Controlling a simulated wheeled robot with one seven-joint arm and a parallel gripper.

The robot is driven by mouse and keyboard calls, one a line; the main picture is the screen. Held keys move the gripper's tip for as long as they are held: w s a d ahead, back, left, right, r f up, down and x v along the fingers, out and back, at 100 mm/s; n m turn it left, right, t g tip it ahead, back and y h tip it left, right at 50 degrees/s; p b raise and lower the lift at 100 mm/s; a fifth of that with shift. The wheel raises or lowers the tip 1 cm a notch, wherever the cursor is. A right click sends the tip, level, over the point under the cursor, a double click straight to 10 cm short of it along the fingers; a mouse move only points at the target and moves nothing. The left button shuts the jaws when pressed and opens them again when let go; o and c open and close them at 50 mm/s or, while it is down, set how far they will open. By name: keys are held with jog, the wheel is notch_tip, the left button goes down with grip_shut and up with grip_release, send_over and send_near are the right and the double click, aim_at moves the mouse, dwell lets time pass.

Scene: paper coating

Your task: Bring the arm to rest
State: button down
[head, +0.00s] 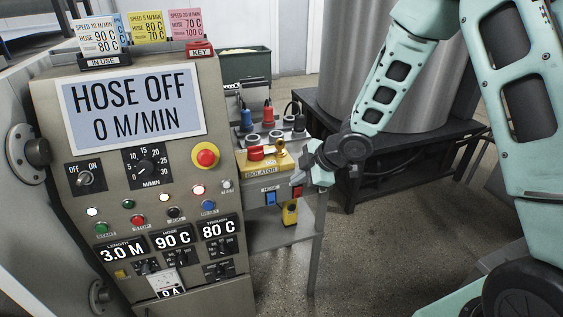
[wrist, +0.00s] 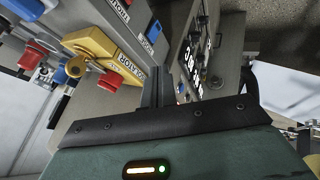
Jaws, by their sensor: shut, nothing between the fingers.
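My arm (head: 385,85) is mint green and reaches in from the upper right of the head view.
The control panel (head: 75,185) reads "HOSE OFF, 0 M/MIN" and stands at the left. A grey stand (head: 290,225) holds the isolator, plugs and hose buttons (head: 271,198). A large metal drum (head: 365,60) sits on a dark frame behind. Open floor (head: 400,220) lies at lower right.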

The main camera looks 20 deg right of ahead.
jog(key=s+a+r+m+g+h, duration=0.1)
jog(key=s+a+r+m+h, duration=0.1)
jog(key=s+a+r, duration=0.3)
jog(key=s+a+r+m+g+h, duration=0.1)
jog(key=s+a+r+m, duration=0.15)
jog(key=s, duration=0.35)
jog(key=s+a+r+m+g, duration=0.1)
jog(key=s+r+m+g, duration=0.1)
jog(key=s, duration=0.8)
jog(key=s+a+r+m+g+h, duration=0.1)
jog(key=s+r+m+g, duration=0.1)
jog(key=s, duration=0.9)
jog(key=shift+a+r, duration=0.2)
jog(key=shift+r, duration=0.05)
jog(key=shift+m, duration=0.25)
